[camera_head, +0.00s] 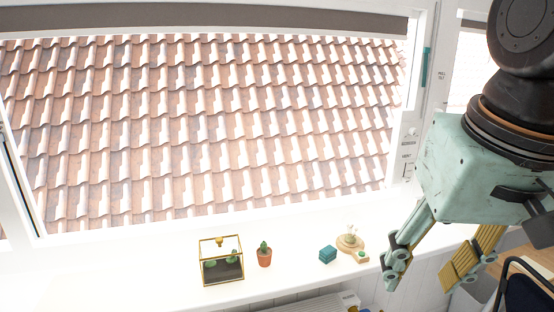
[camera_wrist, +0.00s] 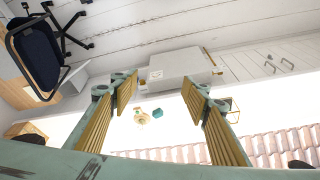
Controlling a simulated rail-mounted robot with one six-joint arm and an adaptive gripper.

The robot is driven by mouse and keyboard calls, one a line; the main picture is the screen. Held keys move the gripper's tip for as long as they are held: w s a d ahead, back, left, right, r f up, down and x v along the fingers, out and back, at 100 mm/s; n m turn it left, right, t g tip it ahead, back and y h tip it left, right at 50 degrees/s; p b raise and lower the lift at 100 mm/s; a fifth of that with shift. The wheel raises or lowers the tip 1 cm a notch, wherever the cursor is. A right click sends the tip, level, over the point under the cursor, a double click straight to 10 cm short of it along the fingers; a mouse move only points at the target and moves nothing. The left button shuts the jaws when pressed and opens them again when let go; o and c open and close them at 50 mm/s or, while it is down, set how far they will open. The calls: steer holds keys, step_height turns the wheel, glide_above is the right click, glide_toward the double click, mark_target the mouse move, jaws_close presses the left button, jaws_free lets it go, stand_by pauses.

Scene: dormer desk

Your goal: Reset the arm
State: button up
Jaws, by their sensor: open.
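My gripper (camera_head: 424,275) hangs at the right of the head view, with its two fingers spread apart and nothing between them. In the wrist view my gripper (camera_wrist: 163,98) is also open, its yellow ribbed pads facing each other across a gap. The white window sill (camera_head: 120,285) lies to the left of and beyond the gripper in the head view. No object touches the fingers in either view.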

steer(key=s+f+n, duration=0.1)
steer(key=s+f, duration=0.1)
steer(key=s, duration=0.6)
steer(key=shift+f+t, duration=0.3)
steer(key=shift+f, duration=0.1)
steer(key=shift+w, duration=0.1)
stand_by(0.6)
